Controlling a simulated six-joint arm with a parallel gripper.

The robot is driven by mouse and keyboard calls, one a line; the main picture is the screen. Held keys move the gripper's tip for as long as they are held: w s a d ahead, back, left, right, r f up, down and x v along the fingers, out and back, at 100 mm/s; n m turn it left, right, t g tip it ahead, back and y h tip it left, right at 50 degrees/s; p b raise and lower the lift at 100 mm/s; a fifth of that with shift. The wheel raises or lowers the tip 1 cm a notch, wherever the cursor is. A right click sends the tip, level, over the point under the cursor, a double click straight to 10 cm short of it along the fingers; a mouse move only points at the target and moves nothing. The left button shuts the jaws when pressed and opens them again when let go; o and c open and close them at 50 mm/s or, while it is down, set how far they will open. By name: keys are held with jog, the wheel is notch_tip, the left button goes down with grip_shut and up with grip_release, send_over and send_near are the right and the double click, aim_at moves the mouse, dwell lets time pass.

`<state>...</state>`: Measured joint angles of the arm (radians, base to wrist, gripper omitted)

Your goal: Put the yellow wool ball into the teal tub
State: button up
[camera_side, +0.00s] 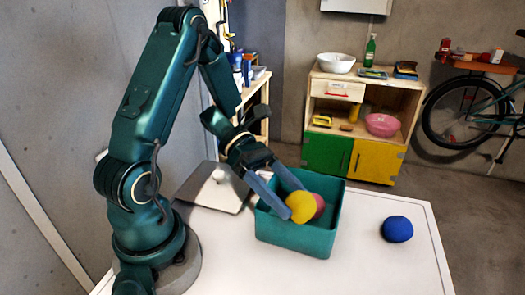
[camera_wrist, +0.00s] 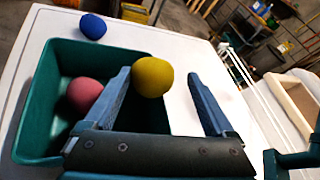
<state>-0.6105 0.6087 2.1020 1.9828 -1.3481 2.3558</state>
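The yellow wool ball (camera_side: 301,207) appears at the fingertips of my gripper (camera_side: 292,198), over the teal tub (camera_side: 295,237). In the wrist view the ball (camera_wrist: 152,76) is close against the left finger, with a clear gap to the right finger. My gripper (camera_wrist: 159,78) is open there. The ball overlaps the right part of the tub (camera_wrist: 45,100) in that view. I cannot tell whether it touches a finger, rests on something or is in the air. A pink-red ball (camera_wrist: 84,94) lies inside the tub; it also shows in the side view (camera_side: 319,206).
A blue ball (camera_side: 397,229) lies on the white table (camera_side: 370,265) right of the tub. A grey tray-like object (camera_side: 214,190) with a pale knob is left of the tub. The table is clear around the blue ball. A wooden cabinet (camera_side: 357,120) and a bicycle stand farther back.

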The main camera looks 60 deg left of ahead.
jog(key=shift+r, duration=0.65)
jog(key=v, duration=1.2)
jog(key=w+a+r+n+t+y, duration=0.1)
jog(key=w+r+n+t+y, duration=0.4)
jog(key=w+n+y, duration=0.45)
jog(key=w+a+r+n+t+y, duration=0.1)
jog(key=w+r+n+t+y, duration=0.5)
jog(key=n, duration=0.7)
jog(key=s+d+f+n+g+h, duration=0.1)
jog(key=s+d+f+n+g, duration=0.4)
jog(key=s+n, duration=0.4)
jog(key=s+d+f+n+g+h, duration=0.1)
jog(key=s+d+f+n+g, duration=0.3)
jog(key=s+n, duration=0.6)
jog(key=d+f+n, duration=0.1)
jog(key=d+n, duration=0.1)
jog(key=n, duration=0.2)
jog(key=shift+s+d+n+g, duration=0.2)
jog(key=shift+d+n+g, duration=0.1)
jog(key=shift+n+g, duration=0.1)
